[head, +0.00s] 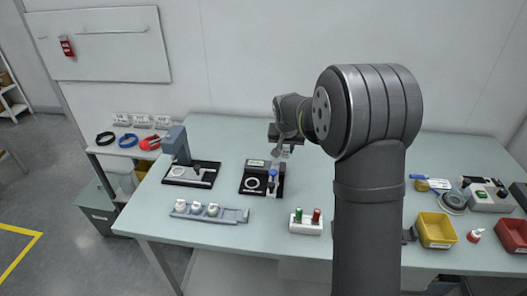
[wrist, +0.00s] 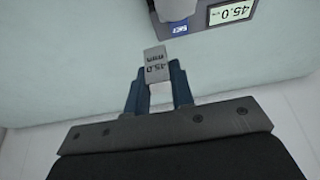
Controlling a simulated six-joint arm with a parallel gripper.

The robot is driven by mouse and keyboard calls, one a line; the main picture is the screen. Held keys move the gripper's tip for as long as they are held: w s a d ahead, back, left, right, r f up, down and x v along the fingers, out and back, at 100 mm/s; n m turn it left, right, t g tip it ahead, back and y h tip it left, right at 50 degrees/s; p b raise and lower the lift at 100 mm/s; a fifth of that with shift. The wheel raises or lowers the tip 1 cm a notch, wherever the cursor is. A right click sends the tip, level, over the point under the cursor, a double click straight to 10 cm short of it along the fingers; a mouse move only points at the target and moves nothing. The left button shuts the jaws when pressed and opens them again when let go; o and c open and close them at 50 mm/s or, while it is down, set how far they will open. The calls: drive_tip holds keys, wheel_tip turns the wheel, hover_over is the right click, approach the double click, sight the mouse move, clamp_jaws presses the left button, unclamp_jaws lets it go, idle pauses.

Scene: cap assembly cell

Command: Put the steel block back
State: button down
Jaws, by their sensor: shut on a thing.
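The steel block (wrist: 155,64), a small light-grey piece marked 45.0 mm, shows in the wrist view between the two dark blue fingers of my gripper (wrist: 156,78). My gripper is shut on it, and the marking reads upside down there. A black measuring device (head: 249,188) stands on the table in the head view, with a lit display (head: 256,163). That display also shows in the wrist view (wrist: 230,12) and reads 45.0. In the head view my gripper is over the right side of this device; the block is too small to make out there.
A second device (head: 178,150) stands to the left. A grey rack (head: 234,215) with several white-topped pieces lies in front. A white holder (head: 305,228) with green and red pieces stands front centre. A yellow bin (head: 436,230) is at right. Bare table (head: 225,130) lies behind the devices.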

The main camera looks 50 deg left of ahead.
drive_tip(key=shift+w+d+f, duration=0.2)
drive_tip(key=shift+w+f, duration=0.3)
drive_tip(key=shift+f, duration=0.7)
drive_tip(key=shift+w+d+f, duration=0.15)
drive_tip(key=shift+w+f, duration=0.4)
drive_tip(key=shift+f, duration=0.65)
drive_tip(key=shift+w+d+f, duration=0.2)
drive_tip(key=shift+w+f, duration=0.3)
drive_tip(key=shift+f, duration=0.7)
drive_tip(key=shift+f, duration=0.25)
drive_tip(key=shift+f, duration=0.35)
drive_tip(key=shift+f, duration=0.15)
drive_tip(key=c, duration=1.2)
unclamp_jaws()
drive_tip(key=shift+o, duration=0.2)
